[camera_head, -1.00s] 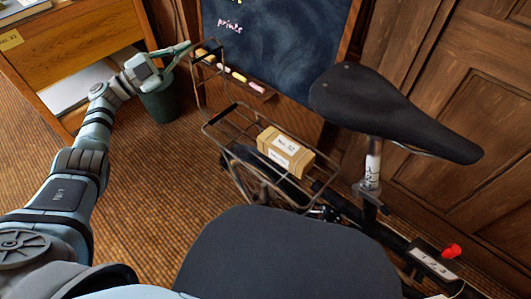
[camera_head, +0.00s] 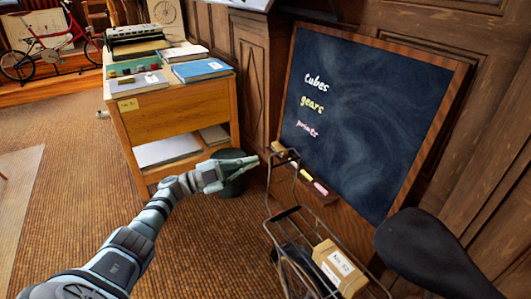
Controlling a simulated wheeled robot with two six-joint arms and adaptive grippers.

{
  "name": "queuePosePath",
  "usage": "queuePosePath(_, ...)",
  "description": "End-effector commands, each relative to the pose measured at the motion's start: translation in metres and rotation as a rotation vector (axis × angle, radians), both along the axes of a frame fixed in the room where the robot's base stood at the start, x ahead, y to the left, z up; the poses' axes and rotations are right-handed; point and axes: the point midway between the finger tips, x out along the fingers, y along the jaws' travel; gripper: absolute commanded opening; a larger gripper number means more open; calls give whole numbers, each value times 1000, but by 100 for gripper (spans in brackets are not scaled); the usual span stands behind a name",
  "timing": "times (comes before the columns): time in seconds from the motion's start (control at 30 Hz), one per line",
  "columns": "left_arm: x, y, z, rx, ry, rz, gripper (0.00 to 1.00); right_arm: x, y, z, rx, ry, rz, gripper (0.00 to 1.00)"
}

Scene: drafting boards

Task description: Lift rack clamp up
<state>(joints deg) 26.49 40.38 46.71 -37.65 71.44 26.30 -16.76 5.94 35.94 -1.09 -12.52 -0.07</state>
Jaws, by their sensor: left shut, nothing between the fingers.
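The rack of a bicycle (camera_head: 300,216) is at the lower right, with a cardboard box (camera_head: 338,270) on it. A thin wire frame, which looks like the rack clamp (camera_head: 268,184), stands upright at the rack's far end. My left gripper (camera_head: 254,163) is shut and empty, just left of the top of this frame, with a small gap in the picture. Whether they touch in depth I cannot tell. My right gripper is out of view.
A black saddle (camera_head: 430,255) is at the lower right. A chalkboard (camera_head: 365,115) with a chalk ledge stands behind the rack. A dark bin (camera_head: 236,180) is behind my left gripper. A wooden desk (camera_head: 180,115) stands at the left. Open floor lies left of my arm.

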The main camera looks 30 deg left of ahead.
Motion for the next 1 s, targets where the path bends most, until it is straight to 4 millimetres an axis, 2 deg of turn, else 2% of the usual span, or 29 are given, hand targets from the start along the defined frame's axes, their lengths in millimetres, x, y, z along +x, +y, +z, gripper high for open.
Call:
queuePosePath(0.1, -15, 14, -6, 0, 2, 2, 0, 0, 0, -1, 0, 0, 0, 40)
queuePosePath(0.27, -25, 23, -8, 0, 0, 1, 0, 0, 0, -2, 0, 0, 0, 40)
queuePosePath(0.87, -25, 24, -8, 7, -6, 9, 0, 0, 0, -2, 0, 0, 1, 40)
queuePosePath(0.97, -8, 45, -11, 28, -2, 133, 0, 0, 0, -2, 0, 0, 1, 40)
queuePosePath(1.0, 3, 64, -14, 29, 8, 235, 0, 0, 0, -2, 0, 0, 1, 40)
